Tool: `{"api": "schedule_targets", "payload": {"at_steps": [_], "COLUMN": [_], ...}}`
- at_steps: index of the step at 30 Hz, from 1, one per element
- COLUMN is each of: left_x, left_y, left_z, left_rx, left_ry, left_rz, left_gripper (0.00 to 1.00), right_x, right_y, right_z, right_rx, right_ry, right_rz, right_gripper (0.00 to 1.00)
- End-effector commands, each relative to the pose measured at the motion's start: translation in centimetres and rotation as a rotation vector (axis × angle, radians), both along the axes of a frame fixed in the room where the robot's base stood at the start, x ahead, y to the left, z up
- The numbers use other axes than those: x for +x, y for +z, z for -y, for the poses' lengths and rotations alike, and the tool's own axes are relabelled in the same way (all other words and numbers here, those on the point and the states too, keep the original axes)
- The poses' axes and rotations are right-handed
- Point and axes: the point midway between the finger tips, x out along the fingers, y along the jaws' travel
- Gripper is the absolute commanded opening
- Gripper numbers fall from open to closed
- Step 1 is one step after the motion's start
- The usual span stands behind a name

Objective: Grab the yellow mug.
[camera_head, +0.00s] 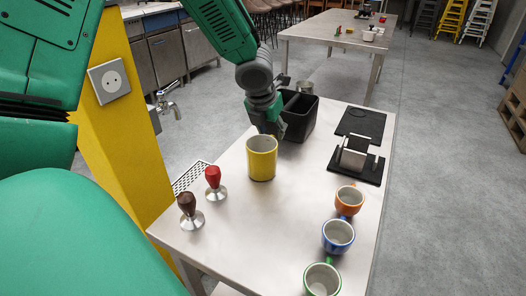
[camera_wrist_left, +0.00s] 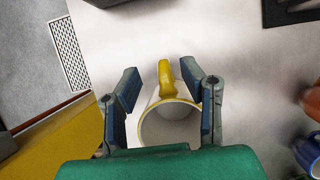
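The yellow mug (camera_head: 262,160) stands upright on the pale table, just left of the black bin. In the wrist view the mug's white inside (camera_wrist_left: 168,126) and yellow handle (camera_wrist_left: 166,78) show between my left gripper's fingers. My left gripper (camera_head: 268,128) comes down from above at the mug's far side, partly hidden behind it. Its fingers (camera_wrist_left: 162,90) are apart in the wrist view, one on each side of the handle, with gaps visible. Whether any part touches the mug I cannot tell. My right gripper is in neither view.
A black bin (camera_head: 299,118) stands close behind the mug. Two tampers, one red-handled (camera_head: 213,177) and one brown-handled (camera_head: 188,205), stand left. Orange (camera_head: 349,200), blue (camera_head: 338,236) and green (camera_head: 322,279) cups line the right edge. A yellow pillar (camera_head: 125,150) borders the left.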

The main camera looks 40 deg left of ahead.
Motion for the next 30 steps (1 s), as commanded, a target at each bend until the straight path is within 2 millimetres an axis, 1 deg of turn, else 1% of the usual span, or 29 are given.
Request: {"api": "schedule_targets", "payload": {"at_steps": [5,8,10,13,18,19,20,21,22,30], "left_x": [0.4,0.7,1.1,1.4,1.4,1.4,1.4,1.4,1.4,1.4], "left_y": [-2.1,-3.6,-4.5,-5.0,-4.8,-4.8,-4.8,-4.8,-4.8,-4.8], "left_z": [0.1,0.1,0.0,-0.1,-0.2,-0.2,-0.2,-0.2,-0.2,-0.2], "left_rx": [0.001,0.002,0.002,0.002,0.000,0.000,0.000,0.000,-0.001,0.000], "left_ry": [-0.001,-0.001,-0.001,-0.001,-0.001,-0.001,-0.001,-0.001,-0.001,-0.001], "left_rz": [-0.001,-0.002,-0.002,-0.001,0.001,0.001,0.001,0.001,0.000,0.000], "left_gripper": [0.36,0.36,0.36,0.36,0.36,0.33,0.22,0.08,0.00,0.00], "right_x": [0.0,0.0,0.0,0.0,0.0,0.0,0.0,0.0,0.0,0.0], "right_y": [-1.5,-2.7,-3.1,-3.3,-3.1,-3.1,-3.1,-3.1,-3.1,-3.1], "right_z": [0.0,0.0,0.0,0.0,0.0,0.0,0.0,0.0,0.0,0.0], "right_rx": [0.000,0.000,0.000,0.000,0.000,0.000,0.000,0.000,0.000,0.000], "right_ry": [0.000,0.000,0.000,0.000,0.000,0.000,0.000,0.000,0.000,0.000], "right_rz": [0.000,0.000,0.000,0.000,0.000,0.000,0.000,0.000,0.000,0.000], "right_gripper": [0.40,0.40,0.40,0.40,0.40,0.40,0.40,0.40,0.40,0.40]}}
